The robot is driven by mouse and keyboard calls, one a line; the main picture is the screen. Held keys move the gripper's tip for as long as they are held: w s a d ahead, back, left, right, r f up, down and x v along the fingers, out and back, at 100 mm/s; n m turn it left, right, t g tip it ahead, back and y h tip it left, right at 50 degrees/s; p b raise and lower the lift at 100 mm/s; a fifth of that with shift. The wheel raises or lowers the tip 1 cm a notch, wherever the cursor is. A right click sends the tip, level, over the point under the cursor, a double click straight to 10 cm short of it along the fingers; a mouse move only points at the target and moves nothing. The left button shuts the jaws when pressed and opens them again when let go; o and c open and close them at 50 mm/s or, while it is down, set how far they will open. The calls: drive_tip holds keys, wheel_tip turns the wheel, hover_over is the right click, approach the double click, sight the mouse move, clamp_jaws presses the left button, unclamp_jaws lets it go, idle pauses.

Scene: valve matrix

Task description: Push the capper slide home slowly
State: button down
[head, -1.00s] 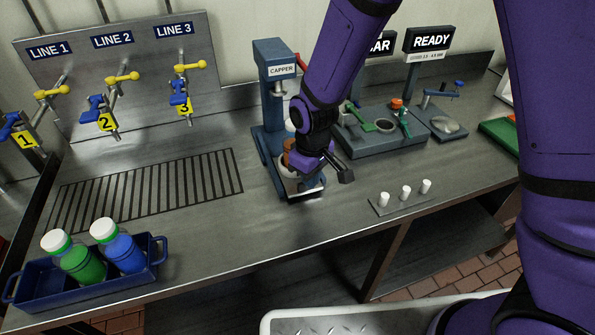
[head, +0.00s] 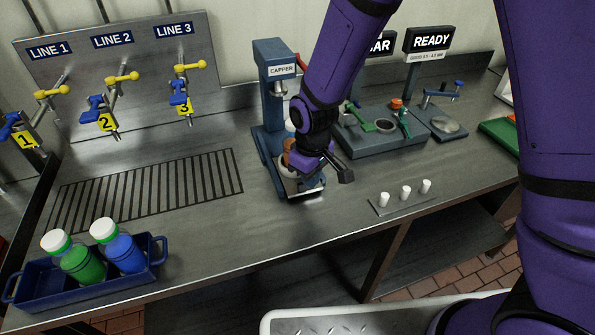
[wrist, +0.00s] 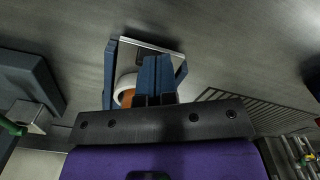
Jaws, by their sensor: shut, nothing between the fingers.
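The blue capper (head: 272,95) stands on the bench, its label facing front. Its slide (head: 304,189) with a pale front plate sits low at the capper's front; the plate also shows in the wrist view (wrist: 172,52). A white ring-like part with orange below it (wrist: 125,88) sits on the slide, partly hidden by my gripper. My gripper (wrist: 156,60) is shut and empty, its blue fingers over the slide between the side rails. In the head view my wrist hides the fingers and most of the slide. Whether the fingertips touch the slide I cannot tell.
A grey-blue fixture (head: 385,140) stands behind right. A blue tray (head: 90,290) with two capped bottles is at front left. The drain grate (head: 150,190) lies left of the capper.

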idle(0.4)
drive_tip(key=shift+f, duration=3.1)
drive_tip(key=shift+w, duration=0.15)
